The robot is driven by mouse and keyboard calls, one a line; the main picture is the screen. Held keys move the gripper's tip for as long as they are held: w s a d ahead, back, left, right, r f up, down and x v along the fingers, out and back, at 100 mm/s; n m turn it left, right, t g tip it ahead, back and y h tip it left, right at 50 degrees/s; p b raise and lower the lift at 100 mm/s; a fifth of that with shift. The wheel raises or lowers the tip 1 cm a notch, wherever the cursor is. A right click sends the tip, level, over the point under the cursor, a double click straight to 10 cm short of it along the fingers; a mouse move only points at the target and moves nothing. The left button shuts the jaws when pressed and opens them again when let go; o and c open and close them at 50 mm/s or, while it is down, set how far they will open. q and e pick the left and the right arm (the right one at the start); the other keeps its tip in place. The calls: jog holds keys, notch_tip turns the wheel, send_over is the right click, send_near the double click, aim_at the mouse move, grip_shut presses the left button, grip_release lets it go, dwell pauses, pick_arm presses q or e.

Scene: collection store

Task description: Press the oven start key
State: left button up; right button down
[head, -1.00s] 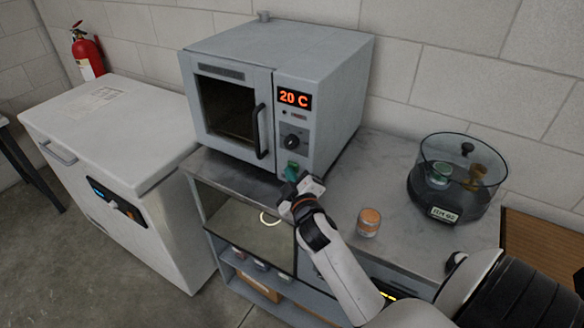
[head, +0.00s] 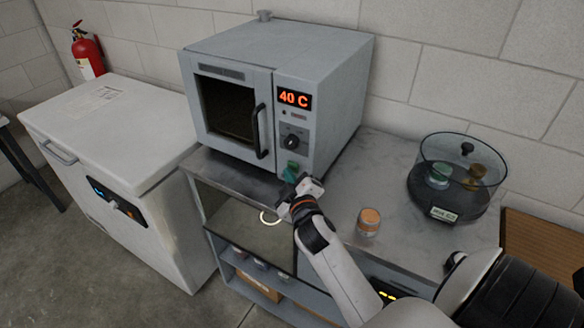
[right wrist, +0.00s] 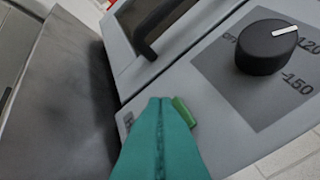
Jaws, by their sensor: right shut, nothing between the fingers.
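The grey oven (head: 318,60) stands on the bench with its door closed and its display (head: 294,98) reading 40 C. Its dark dial (head: 291,141) sits below the display and shows large in the right wrist view (right wrist: 262,48). The green start key (right wrist: 184,112) is low on the front panel, partly hidden by my fingers. My right gripper (head: 290,174) is shut and empty, its teal fingertips (right wrist: 160,110) right at the key; I cannot tell whether they touch it. My left gripper is not in view.
An orange-lidded jar (head: 369,221) stands on the bench (head: 400,175), right of my forearm. A clear round vessel (head: 458,180) with small jars is at the right. A white chest (head: 110,125) stands left, with a fire extinguisher (head: 88,52) behind.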

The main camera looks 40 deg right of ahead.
jog(key=shift+s+a, duration=0.15)
jog(key=shift+a, duration=0.15)
jog(key=shift+s+a, duration=0.3)
jog(key=shift+a, duration=0.45)
jog(key=shift+s+a, duration=0.35)
jog(key=shift+a, duration=0.45)
jog(key=shift+s+a, duration=0.3)
jog(key=shift+a, duration=0.45)
